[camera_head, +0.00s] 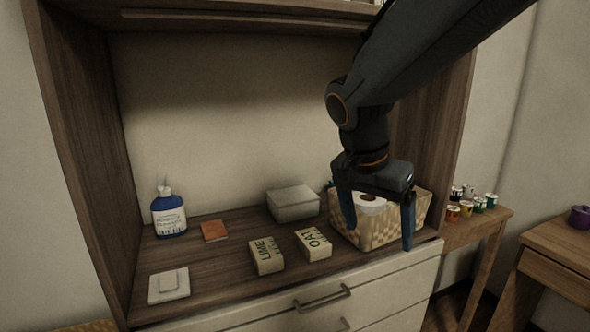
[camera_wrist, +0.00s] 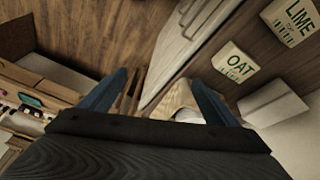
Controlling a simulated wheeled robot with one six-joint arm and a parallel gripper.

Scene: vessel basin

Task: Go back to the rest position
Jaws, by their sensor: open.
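My gripper (camera_head: 378,222) is open and empty. In the head view it hangs fingers down in front of the woven basket (camera_head: 379,236), near the front edge of the wooden shelf. The basket holds a white roll (camera_head: 370,203) and is partly hidden by the fingers. In the wrist view my two blue fingers (camera_wrist: 155,95) are spread apart with nothing between them. The OAT box (camera_head: 314,244) lies left of my gripper, and it also shows in the wrist view (camera_wrist: 236,62). The LIME box (camera_head: 266,256) lies beside it.
A blue bottle (camera_head: 169,215), a brown square (camera_head: 214,231), a grey box (camera_head: 293,204) and a white dish (camera_head: 169,286) stand on the shelf. A drawer handle (camera_head: 322,299) sticks out below. Several small cans (camera_head: 467,208) stand on a side table at right. The cabinet side wall (camera_head: 437,130) is close to my arm.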

